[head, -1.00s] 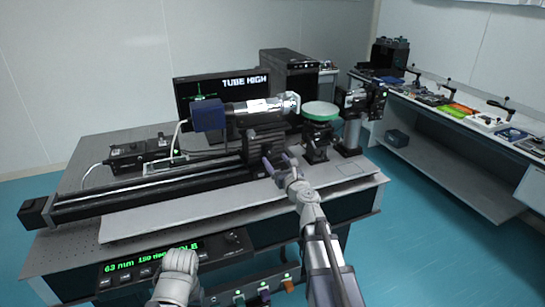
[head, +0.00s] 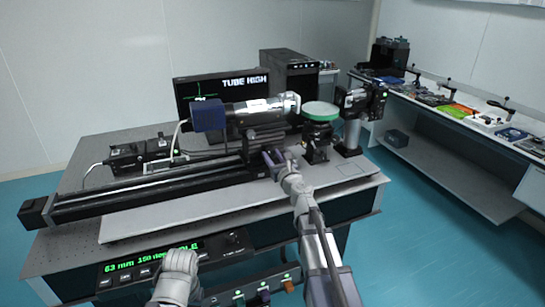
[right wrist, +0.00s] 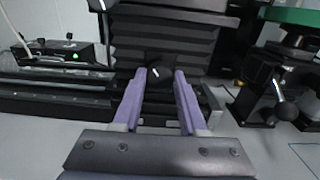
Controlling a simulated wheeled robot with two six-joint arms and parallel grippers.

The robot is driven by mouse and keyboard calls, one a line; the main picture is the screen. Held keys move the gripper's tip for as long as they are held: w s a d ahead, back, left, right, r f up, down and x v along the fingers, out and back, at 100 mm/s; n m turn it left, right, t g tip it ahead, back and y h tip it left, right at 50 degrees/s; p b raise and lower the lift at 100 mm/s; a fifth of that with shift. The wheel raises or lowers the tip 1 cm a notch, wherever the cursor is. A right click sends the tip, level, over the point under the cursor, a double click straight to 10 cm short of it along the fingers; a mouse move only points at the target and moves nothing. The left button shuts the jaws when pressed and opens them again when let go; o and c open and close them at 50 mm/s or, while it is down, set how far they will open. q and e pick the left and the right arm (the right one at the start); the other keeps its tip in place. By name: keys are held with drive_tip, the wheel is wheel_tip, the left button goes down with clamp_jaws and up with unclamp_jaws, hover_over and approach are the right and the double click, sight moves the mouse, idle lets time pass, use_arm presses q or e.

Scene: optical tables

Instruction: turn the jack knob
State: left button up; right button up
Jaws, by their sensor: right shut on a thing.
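The jack (head: 262,134) is a black bellows block under the grey tube (head: 262,107) on the optical table. The bellows (right wrist: 165,35) fills the middle of the right wrist view. The black jack knob (right wrist: 158,72), with a light mark on its face, sits low on its front. My right gripper (right wrist: 160,78) has its purple fingers on both sides of the knob, shut on it. In the head view this right gripper (head: 273,158) is at the jack's front and hides the knob. My left gripper (head: 178,268) is at the bottom, its fingers not clearly visible.
A monitor (head: 222,88) reading "TUBE HIGH" stands behind the tube. A green-rimmed disc stand (head: 320,112) is right of the jack; its lever (right wrist: 284,108) is close to my right gripper. A long black rail (head: 140,192) runs left. The front plate (head: 215,205) is bare.

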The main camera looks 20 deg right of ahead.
clamp_jaws()
drive_tip(key=shift+n, duration=0.3)
drive_tip(key=n, duration=0.3)
drive_tip(key=shift+n, duration=0.4)
drive_tip(key=n, duration=0.3)
drive_tip(key=shift+n, duration=0.3)
drive_tip(key=n, duration=0.4)
drive_tip(key=shift+n, duration=2.3)
